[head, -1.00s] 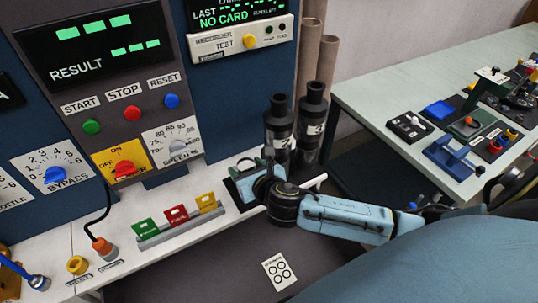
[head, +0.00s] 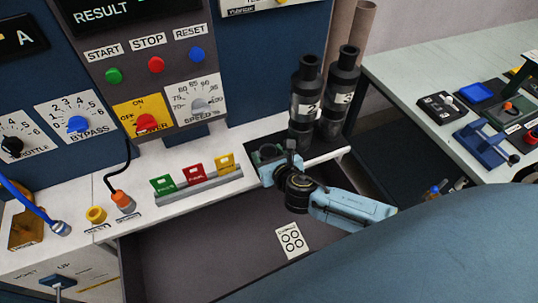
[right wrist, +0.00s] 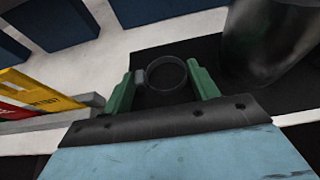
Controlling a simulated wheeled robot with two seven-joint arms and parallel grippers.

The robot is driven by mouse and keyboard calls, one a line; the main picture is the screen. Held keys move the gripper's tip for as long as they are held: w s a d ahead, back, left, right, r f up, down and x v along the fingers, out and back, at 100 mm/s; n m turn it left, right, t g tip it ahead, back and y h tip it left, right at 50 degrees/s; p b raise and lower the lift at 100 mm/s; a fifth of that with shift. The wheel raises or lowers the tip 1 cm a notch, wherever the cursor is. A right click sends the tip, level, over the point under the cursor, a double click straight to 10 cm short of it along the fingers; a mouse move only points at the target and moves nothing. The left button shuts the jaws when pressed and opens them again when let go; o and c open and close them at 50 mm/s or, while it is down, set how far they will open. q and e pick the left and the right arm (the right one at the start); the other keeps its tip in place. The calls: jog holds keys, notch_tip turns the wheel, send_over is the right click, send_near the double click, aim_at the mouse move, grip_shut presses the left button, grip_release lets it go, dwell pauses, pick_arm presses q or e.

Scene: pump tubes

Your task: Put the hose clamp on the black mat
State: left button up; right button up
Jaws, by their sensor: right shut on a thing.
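The hose clamp (right wrist: 166,74) is a thin dark ring with a small block on its left side. In the right wrist view it sits between the two green fingers of my right gripper (right wrist: 163,88), which is shut on it. In the head view my right gripper (head: 268,153) is at the back of the bench, left of the black tubes, and mostly hides the clamp. The black mat (right wrist: 190,47) spreads beneath and behind the clamp in the wrist view. I cannot tell whether the clamp touches the mat. My left gripper is not in view.
Two black tubes, labelled 2 (head: 304,105) and 3 (head: 340,95), stand close right of my gripper. A rail (head: 200,185) with green, red and yellow tags lies to its left. An open dark drawer (head: 190,255) is in front.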

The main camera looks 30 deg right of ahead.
jog(key=shift+f, duration=0.1)
jog(key=o, duration=0.9)
jog(key=shift+o, duration=0.2)
jog(key=shift+s+r, duration=0.1)
jog(key=shift+r, duration=0.2)
jog(key=p+v, duration=0.1)
jog(key=v, duration=1)
jog(key=shift+s+p, duration=0.3)
jog(key=shift+s, duration=0.1)
